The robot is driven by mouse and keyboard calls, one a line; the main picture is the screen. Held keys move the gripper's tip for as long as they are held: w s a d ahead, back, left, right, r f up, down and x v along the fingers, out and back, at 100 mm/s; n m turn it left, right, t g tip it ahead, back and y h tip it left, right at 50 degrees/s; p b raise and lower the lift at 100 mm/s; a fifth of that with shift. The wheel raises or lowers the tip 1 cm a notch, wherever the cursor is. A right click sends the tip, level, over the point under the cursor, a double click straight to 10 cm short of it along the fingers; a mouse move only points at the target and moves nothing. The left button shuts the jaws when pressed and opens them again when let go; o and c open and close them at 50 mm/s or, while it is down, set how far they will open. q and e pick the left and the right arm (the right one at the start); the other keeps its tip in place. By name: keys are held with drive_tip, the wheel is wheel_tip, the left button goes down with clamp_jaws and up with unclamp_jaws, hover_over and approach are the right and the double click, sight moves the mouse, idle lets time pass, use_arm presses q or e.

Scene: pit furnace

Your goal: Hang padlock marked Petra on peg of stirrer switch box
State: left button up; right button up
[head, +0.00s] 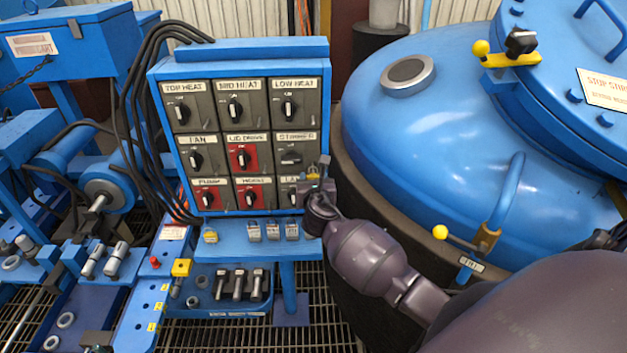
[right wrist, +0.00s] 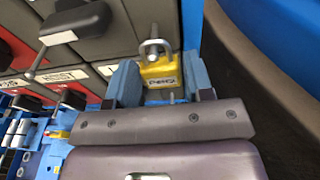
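A yellow padlock (right wrist: 160,72) with dark lettering on its face sits between my right fingers in the right wrist view. The lettering is too small to read surely. It also shows in the head view (head: 313,171), in front of the lower right of the stirrer switch box (head: 296,142). The stirrer handle lies level. My left gripper is not in view.
Another yellow padlock (head: 210,236) and several grey ones stand on the blue shelf (head: 240,253) below the panel. Neighbouring switch boxes with jutting handles crowd the gripper's left. The blue furnace lid (head: 440,130) curves close on the right.

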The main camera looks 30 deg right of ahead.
drive_tip(key=o, duration=0.4)
drive_tip(key=p+v, duration=0.1)
drive_tip(key=v, duration=0.9)
drive_tip(key=shift+s+a, duration=0.2)
drive_tip(key=shift+s, duration=0.1)
drive_tip(key=s+a+f+m+y, duration=0.2)
drive_tip(key=s+a+m+y, duration=0.15)
drive_tip(key=m, duration=0.75)
drive_tip(key=s+a+f+m+y, duration=0.2)
drive_tip(key=a+f+m+y, duration=0.15)
drive_tip(key=m, duration=0.75)
drive_tip(key=s+f+m, duration=0.2)
drive_tip(key=s+f, duration=0.1)
drive_tip(key=s, duration=0.2)
drive_tip(key=s+f+m+g, duration=0.1)
drive_tip(key=s+f+m, duration=0.1)
drive_tip(key=s, duration=0.3)
drive_tip(key=s+d+f+m+g, duration=0.1)
drive_tip(key=s+f+m, duration=0.2)
drive_tip(key=s, duration=0.3)
drive_tip(key=shift+f+y, duration=0.3)
